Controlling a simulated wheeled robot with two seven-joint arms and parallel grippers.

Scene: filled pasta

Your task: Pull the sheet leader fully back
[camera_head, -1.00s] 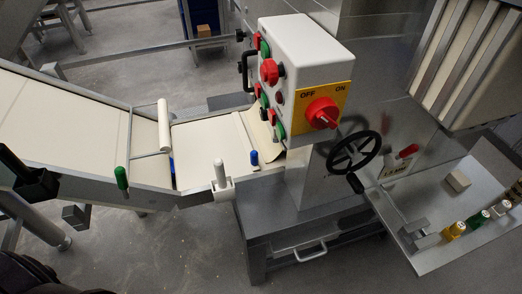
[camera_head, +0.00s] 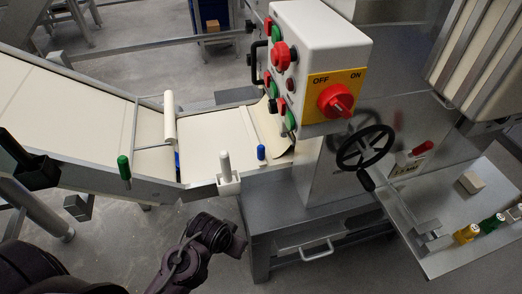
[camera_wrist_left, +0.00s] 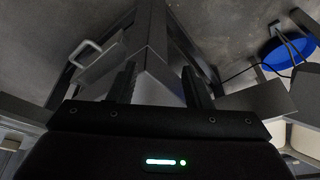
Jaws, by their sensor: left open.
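A pale dough sheet (camera_head: 195,139) lies flat on the conveyor bed left of the control box. Its right end (camera_head: 266,128) looks curled up beside the box, partly hidden; I cannot tell which part is the leader. A white roller (camera_head: 170,117) stands over the sheet. A white upright handle (camera_head: 225,166) and a blue peg (camera_head: 261,152) stand on the near edge. In the head view my dark arm reaches in at the bottom, below the conveyor, apart from the sheet. My left gripper (camera_wrist_left: 157,82) shows in the wrist view, open, with nothing between its fingers. My right gripper is out of view.
The control box (camera_head: 318,60) with its red switch overhangs the sheet's right end. A black handwheel (camera_head: 364,147) and a steel tray (camera_head: 438,258) are to the right. A green-topped lever (camera_head: 124,167) stands on the conveyor's near rail.

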